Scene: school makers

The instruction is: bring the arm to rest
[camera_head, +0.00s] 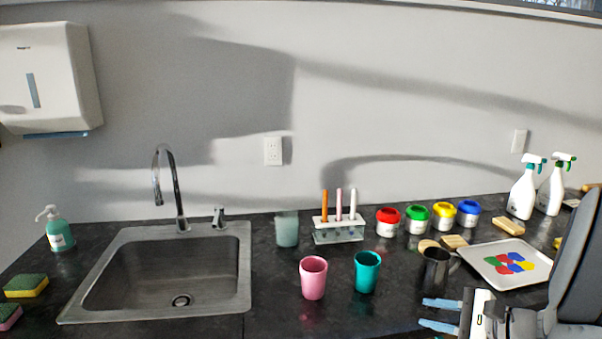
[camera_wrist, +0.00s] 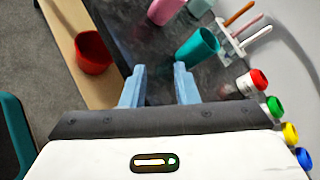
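My gripper (camera_head: 440,313) is at the lower right in the head view, over the front part of the dark counter (camera_head: 270,310). Its two blue fingers stand apart with nothing between them, and they also show in the wrist view (camera_wrist: 160,88). A dark mug (camera_head: 436,268) stands just behind the gripper in the head view. A teal cup (camera_head: 366,271) and a pink cup (camera_head: 313,277) stand to its left. In the wrist view the teal cup (camera_wrist: 198,47) is beyond the right finger, apart from it.
A sink (camera_head: 170,275) fills the left counter. Behind the cups are a brush rack (camera_head: 338,233) and several paint pots (camera_head: 416,219). A white tray (camera_head: 505,263) and spray bottles (camera_head: 523,190) are at right. The wrist view shows a red container (camera_wrist: 93,52) beside the counter.

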